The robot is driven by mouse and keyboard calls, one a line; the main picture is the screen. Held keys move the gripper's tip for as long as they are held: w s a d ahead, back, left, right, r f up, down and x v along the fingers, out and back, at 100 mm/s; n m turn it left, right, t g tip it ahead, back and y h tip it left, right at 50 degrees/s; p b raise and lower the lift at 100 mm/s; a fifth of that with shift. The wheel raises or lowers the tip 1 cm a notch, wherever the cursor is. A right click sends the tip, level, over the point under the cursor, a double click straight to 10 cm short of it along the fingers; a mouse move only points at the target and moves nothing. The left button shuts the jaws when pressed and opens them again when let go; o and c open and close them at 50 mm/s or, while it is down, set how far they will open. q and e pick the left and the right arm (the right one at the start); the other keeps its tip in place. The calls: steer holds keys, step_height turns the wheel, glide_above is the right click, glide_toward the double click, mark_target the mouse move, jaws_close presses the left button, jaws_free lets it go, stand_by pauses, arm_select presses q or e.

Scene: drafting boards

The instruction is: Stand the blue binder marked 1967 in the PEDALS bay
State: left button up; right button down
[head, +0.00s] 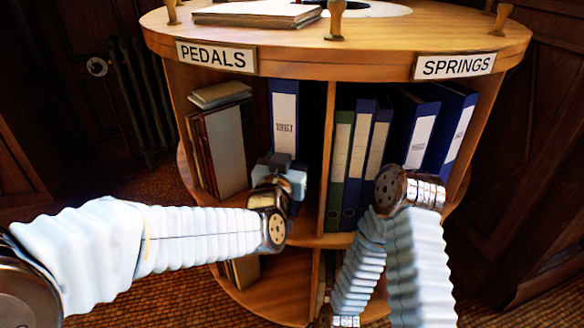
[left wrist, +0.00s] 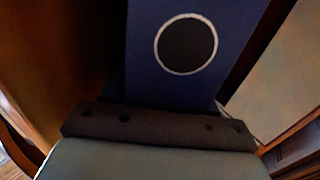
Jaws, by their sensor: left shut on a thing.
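The blue binder marked 1967 (head: 284,103) is upright inside the bay under the PEDALS sign (head: 216,56), just left of the wooden divider (head: 327,150). My left gripper (head: 284,172) is shut on the lower part of its spine. The gripper hides most of the binder's foot, so I cannot tell whether it touches the shelf. In the left wrist view the blue spine (left wrist: 145,50) with its ringed finger hole (left wrist: 186,44) rises from the dark jaw (left wrist: 160,128). My right arm folds downward in front of the SPRINGS side; its gripper does not show.
Pale and dark red volumes (head: 222,148) stand at the left of the PEDALS bay, with one lying on top. A gap separates them from the binder. Green and blue binders (head: 360,150) fill the bay under the SPRINGS sign (head: 454,66). Wooden pegs stand along the round top (head: 400,32).

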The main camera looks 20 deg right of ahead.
arm_select(q)
step_height(320, 180, down, 3)
steer(key=shift+s+f, duration=0.1)
steer(key=shift+f, duration=0.1)
steer(key=o, duration=1.5)
steer(key=shift+f+b, duration=0.1)
steer(key=shift+b, duration=0.2)
steer(key=shift+r, duration=0.25)
steer(key=v, duration=1.2)
steer(key=shift+a+f, duration=0.1)
steer(key=shift+f, duration=0.05)
